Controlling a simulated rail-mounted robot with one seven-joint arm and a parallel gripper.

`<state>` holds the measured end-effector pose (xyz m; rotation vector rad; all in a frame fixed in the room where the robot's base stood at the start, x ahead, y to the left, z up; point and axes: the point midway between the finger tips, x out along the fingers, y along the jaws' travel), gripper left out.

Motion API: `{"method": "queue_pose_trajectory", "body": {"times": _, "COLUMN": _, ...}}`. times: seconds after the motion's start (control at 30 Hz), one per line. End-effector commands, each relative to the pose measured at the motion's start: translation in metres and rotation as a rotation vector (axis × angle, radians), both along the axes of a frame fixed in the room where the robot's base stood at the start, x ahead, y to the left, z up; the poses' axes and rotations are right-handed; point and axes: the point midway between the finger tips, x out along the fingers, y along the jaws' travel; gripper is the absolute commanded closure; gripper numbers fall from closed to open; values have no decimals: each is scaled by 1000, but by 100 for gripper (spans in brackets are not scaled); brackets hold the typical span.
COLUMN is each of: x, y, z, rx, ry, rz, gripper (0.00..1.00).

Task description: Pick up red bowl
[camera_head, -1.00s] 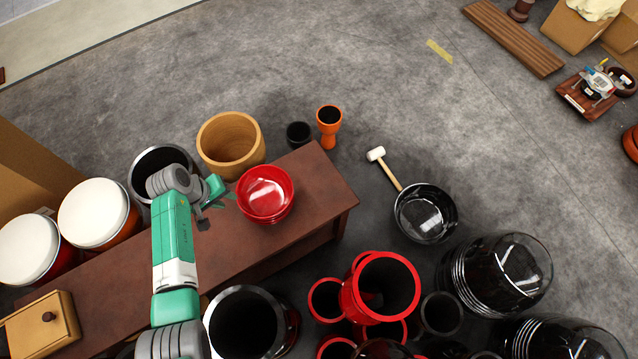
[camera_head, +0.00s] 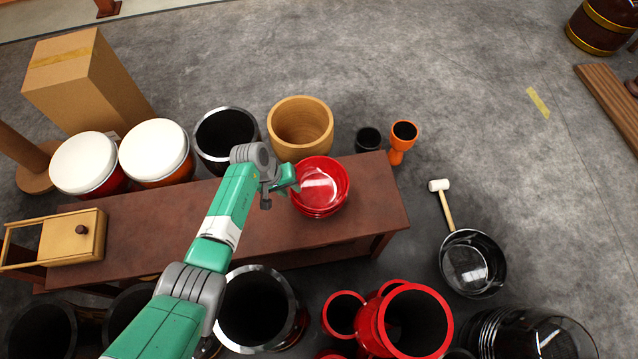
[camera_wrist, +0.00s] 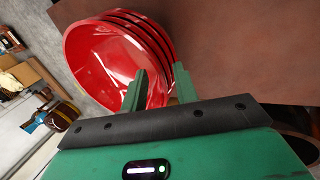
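The glossy red bowl (camera_head: 321,187) stands upright near the right end of the dark red-brown bench (camera_head: 374,209). Several stacked rims or ridges show on its side in the wrist view (camera_wrist: 96,62). My gripper (camera_head: 291,182) is at the bowl's left rim in the head view. In the wrist view my gripper's (camera_wrist: 160,82) two green fingers are apart. The left finger overlaps the bowl's inside and the right finger lies beside its outer wall, with the wall between them. I cannot tell whether either finger touches it.
A tan drum (camera_head: 300,128) and an orange goblet drum (camera_head: 402,140) stand behind the bench. White-topped drums (camera_head: 155,150) and a wooden box (camera_head: 75,232) are at left. Red drums (camera_head: 415,320) and a black pan (camera_head: 472,262) are in front and right. Floor beyond is open.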

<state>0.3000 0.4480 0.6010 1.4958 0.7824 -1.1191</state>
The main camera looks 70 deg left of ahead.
Motion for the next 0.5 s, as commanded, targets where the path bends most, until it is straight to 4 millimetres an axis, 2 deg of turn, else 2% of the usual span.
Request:
{"method": "queue_pose_trajectory", "body": {"times": 0.07, "x": 0, "y": 0, "z": 1, "rx": 0, "ry": 0, "rz": 0, "gripper": 71}}
{"method": "queue_pose_trajectory", "body": {"times": 0.2, "x": 0, "y": 0, "z": 1, "rx": 0, "ry": 0, "rz": 0, "gripper": 98}}
{"method": "queue_pose_trajectory", "body": {"times": 0.5, "x": 0, "y": 0, "z": 1, "rx": 0, "ry": 0, "rz": 0, "gripper": 100}}
